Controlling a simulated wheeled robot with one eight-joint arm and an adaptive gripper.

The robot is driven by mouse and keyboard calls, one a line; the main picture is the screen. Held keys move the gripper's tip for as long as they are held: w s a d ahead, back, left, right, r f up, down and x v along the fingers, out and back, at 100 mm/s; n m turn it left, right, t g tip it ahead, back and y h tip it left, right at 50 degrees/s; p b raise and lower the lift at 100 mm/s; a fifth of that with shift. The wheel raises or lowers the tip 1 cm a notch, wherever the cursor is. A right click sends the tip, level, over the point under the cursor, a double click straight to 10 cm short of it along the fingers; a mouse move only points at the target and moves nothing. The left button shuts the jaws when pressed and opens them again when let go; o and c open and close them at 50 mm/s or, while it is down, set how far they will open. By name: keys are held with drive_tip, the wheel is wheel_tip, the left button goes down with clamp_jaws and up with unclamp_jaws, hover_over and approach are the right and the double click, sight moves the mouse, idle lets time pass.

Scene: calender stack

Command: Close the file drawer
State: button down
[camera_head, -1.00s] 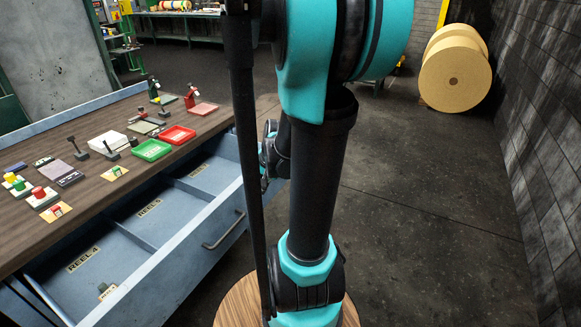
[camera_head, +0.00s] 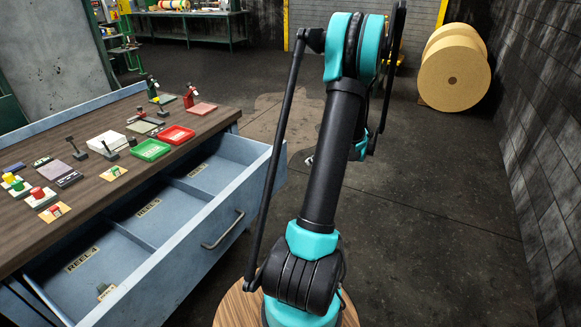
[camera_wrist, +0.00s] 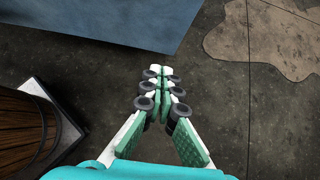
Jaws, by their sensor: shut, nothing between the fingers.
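The file drawer (camera_head: 190,242) is pulled well out from the blue-grey desk at the left of the head view. Its front has a metal handle (camera_head: 223,231), and dividers split the inside into compartments with labels. My gripper (camera_wrist: 161,76) is shut and empty in the wrist view. It points over the floor, with a blue surface (camera_wrist: 110,22), which looks like the drawer, beyond it to the upper left. I see no contact between them. In the head view my arm hides most of the gripper.
The wooden desk top (camera_head: 110,197) carries a green tray (camera_head: 151,150), a red tray (camera_head: 176,134), buttons and small stands. A large tan roll (camera_head: 452,80) stands at the back right by a dark brick wall (camera_head: 545,130). The floor (camera_head: 425,200) right of my arm is clear.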

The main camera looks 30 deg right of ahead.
approach(282, 170)
wheel_tip(282, 170, down, 4)
drive_tip(key=shift+w+a+f, duration=0.1)
drive_tip(key=shift+w+a, duration=0.25)
drive_tip(key=shift+w, duration=0.25)
drive_tip(key=shift+w+a, duration=0.4)
drive_tip(key=shift+w, duration=0.25)
drive_tip(key=shift+w+a, duration=0.3)
drive_tip(key=shift+w, duration=0.15)
drive_tip(key=w+a, duration=0.9)
drive_tip(key=w, duration=0.4)
drive_tip(key=w+a, duration=1)
drive_tip(key=w, duration=0.3)
drive_tip(key=shift+w+a, duration=0.15)
drive_tip(key=shift+w, duration=0.1)
